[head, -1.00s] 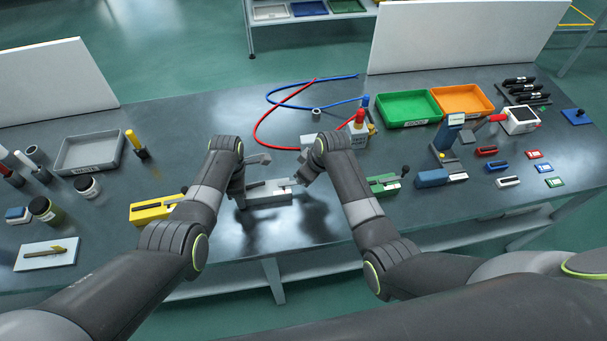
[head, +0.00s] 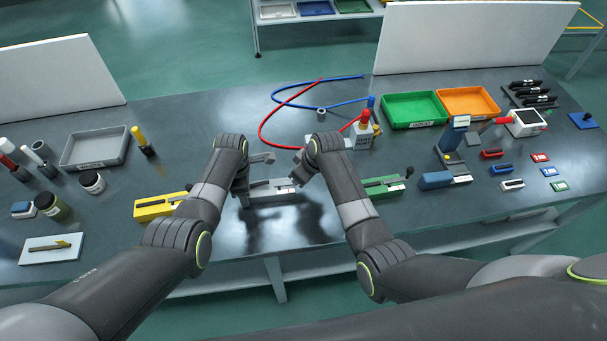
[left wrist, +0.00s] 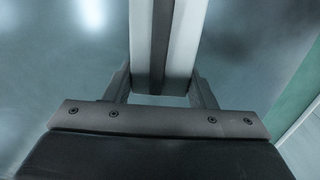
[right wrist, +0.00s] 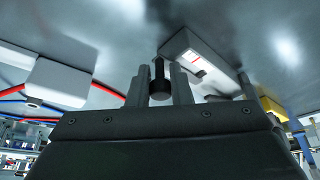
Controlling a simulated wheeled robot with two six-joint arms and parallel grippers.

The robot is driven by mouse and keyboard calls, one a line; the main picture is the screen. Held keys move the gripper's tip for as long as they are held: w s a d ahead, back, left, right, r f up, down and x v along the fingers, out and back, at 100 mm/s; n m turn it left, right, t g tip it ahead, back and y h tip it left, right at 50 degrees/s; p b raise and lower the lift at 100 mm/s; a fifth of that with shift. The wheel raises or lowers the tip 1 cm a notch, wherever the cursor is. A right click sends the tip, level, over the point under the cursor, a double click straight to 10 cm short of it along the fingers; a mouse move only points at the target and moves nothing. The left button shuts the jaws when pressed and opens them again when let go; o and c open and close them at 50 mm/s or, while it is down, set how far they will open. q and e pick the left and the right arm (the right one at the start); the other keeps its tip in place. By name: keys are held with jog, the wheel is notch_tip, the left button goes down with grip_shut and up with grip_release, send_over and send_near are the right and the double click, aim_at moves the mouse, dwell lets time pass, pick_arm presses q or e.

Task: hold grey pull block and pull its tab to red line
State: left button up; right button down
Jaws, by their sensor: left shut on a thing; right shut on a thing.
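The grey pull block (head: 272,195) lies on the bench in front of me, a light body with a dark slot along its top. It also fills the top of the left wrist view (left wrist: 184,40). My left gripper (head: 243,193) is shut on its left end, one finger on each side. My right gripper (head: 297,180) is at the block's right end, shut on the tab's black knob (right wrist: 160,82). In the right wrist view a red line (right wrist: 194,57) crosses the block's pale top beside a dark mark. How the knob joins the slider is hidden.
A yellow block (head: 155,207) stands to the left and a green block (head: 381,187) to the right, close to my arms. Behind are red and blue hoses (head: 270,122) and a white fitting box (head: 362,137). The bench's front edge is close below.

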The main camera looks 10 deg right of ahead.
jog(key=c, duration=1.2)
grip_release()
jog(key=shift+c, duration=0.2)
pick_arm(q)
jog(key=o, duration=1.3)
pick_arm(e)
jog(key=v, duration=1.2)
pick_arm(q)
jog(key=shift+r, duration=0.1)
